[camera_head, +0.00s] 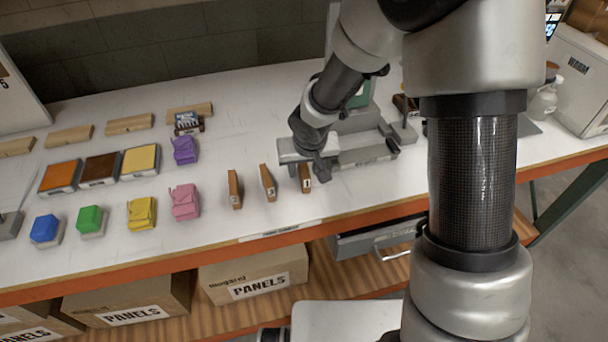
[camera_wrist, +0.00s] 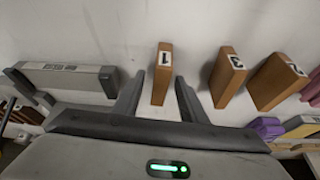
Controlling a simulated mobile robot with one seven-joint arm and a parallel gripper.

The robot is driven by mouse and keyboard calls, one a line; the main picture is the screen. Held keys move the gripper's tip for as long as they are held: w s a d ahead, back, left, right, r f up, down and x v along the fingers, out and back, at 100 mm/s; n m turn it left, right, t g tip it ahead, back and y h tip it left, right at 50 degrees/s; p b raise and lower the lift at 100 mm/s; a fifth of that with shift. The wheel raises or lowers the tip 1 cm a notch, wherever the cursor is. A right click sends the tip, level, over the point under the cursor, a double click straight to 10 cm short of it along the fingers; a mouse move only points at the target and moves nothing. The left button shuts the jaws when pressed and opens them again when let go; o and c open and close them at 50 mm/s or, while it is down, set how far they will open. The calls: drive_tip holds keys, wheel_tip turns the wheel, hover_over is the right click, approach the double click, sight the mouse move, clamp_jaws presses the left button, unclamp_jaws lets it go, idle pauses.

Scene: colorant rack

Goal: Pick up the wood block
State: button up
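Three brown wood blocks stand in a row near the table's front edge: a left one (camera_head: 235,188), a middle one (camera_head: 268,182) and a right one (camera_head: 305,178). In the wrist view they carry numbers: block 1 (camera_wrist: 162,78), block 3 (camera_wrist: 226,77) and another (camera_wrist: 275,84) whose digit looks like 2. My gripper (camera_head: 318,168) is low over the rightmost block. In the wrist view my gripper (camera_wrist: 160,88) is open, with one finger on each side of block 1 and visible gaps. Its exact height above the table is hard to tell.
A grey device (camera_head: 350,150) lies just behind and right of my gripper. Colored blocks, such as a pink one (camera_head: 184,201) and a purple one (camera_head: 185,150), sit left. Light wood pieces (camera_head: 130,124) lie farther back. A drawer (camera_head: 378,238) hangs below the table.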

clamp_jaws()
drive_tip(key=shift+r, duration=0.1)
